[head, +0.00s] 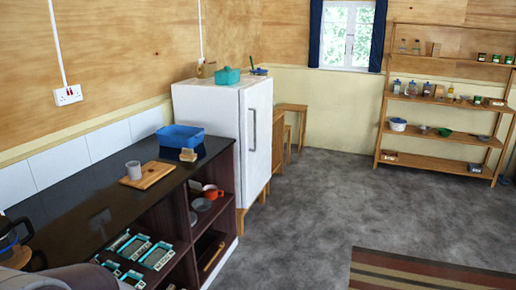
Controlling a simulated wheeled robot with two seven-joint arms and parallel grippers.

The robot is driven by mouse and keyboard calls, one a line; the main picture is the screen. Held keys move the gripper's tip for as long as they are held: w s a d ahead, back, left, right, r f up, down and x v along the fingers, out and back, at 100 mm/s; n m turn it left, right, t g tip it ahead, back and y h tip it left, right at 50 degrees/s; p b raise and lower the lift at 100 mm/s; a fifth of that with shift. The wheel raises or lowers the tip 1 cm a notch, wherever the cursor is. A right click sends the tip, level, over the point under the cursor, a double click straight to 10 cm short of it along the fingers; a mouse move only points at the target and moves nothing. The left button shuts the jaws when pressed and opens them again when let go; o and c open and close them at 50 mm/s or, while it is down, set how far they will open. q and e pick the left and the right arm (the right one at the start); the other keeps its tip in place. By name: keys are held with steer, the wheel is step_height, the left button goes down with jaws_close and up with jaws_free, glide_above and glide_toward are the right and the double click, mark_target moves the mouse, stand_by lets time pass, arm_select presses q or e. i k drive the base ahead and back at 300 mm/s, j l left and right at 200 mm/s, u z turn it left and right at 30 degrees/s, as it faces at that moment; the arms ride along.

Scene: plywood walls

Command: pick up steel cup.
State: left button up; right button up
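A grey cup (134,171), which looks like the steel cup, stands upright on a wooden board (158,175) on the dark countertop (92,205). Nothing covers the cup from this view. Neither of my grippers can be made out. A grey rounded shape at the bottom left corner seems to be part of my own arm.
A blue bin (181,138) stands behind the board on the counter. A dark jug (10,240) is at the left edge. Open shelves below hold a red mug (212,191) and teal-edged trays (157,256). A white fridge (225,130) adjoins; grey floor (310,210) is clear.

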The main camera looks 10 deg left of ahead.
mark_target(133, 169)
steer(key=i+z, duration=0.15)
steer(key=i, duration=0.75)
steer(key=i+j+z, duration=0.15)
steer(key=i, duration=0.8)
steer(key=i+u, duration=0.75)
steer(key=i+l+u, duration=0.25)
steer(key=i+u, duration=0.15)
steer(key=i+j+u, duration=0.2)
steer(key=i+u, duration=0.15)
steer(key=i, duration=0.15)
steer(key=i+u, duration=0.3)
steer(key=i, duration=0.25)
